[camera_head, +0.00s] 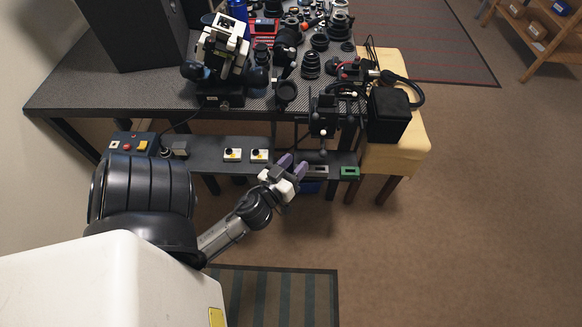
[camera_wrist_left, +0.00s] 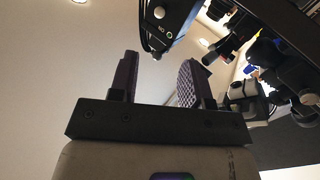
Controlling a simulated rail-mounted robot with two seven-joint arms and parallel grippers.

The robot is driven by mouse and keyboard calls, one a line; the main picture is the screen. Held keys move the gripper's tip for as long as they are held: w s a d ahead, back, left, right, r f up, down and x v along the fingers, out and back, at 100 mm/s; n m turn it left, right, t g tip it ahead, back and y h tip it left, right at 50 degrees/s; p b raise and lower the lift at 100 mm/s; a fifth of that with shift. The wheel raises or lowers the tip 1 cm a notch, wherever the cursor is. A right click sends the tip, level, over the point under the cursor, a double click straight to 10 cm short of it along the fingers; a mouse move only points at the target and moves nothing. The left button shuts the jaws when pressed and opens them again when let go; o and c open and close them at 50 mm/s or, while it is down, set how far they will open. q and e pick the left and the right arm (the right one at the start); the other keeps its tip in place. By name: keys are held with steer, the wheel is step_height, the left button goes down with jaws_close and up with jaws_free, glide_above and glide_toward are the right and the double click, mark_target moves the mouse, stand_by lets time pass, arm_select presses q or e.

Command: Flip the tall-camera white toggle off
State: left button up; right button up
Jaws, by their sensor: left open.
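The tall black camera (camera_head: 323,117) stands at the table's front edge, with a small pale tip low on it. Which way the toggle is thrown I cannot tell for sure. My left gripper (camera_head: 292,165) is open and empty, with purple pads, just below and left of the tall camera. In the left wrist view its fingers (camera_wrist_left: 158,78) are spread below the housing and apart from it. My right gripper is not in view.
A front shelf (camera_head: 205,145) carries two white switch boxes (camera_head: 232,155) and a green block (camera_head: 350,172). A microscope-like device (camera_head: 222,50) and several lenses crowd the table. A black box (camera_head: 388,114) sits on a yellow stand (camera_head: 404,155). The floor at right is clear.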

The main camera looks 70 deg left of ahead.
arm_select(q)
steer(key=shift+s+d, duration=0.4)
steer(key=shift+s, duration=0.1)
stand_by(0.5)
